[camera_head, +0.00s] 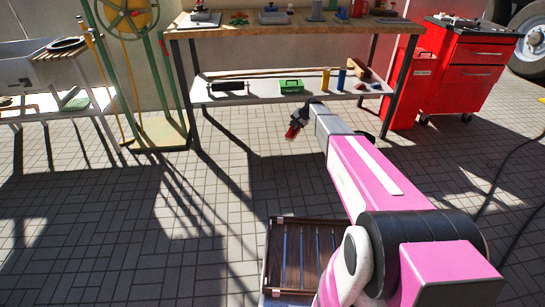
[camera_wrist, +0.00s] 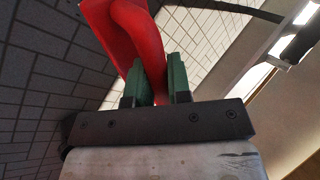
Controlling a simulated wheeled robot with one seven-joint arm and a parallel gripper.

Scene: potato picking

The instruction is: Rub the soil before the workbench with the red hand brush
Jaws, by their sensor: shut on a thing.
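The red hand brush (camera_head: 293,131) hangs from my gripper (camera_head: 302,115) in the head view, in front of the workbench (camera_head: 345,27) and above the paved floor. In the wrist view the red handle (camera_wrist: 140,35) stands between the two green fingers of my gripper (camera_wrist: 157,80), which is shut on it. The bristles cannot be made out. I cannot tell any soil apart from the shadowed paving before the workbench.
The bench's lower shelf (camera_head: 237,98) holds a green box (camera_head: 291,86) and several small things. A red cabinet (camera_head: 474,75) stands at the right. A green stand with a yellow wheel (camera_head: 128,15) is at the left. A slatted crate (camera_head: 271,265) is in front. The left paving is clear.

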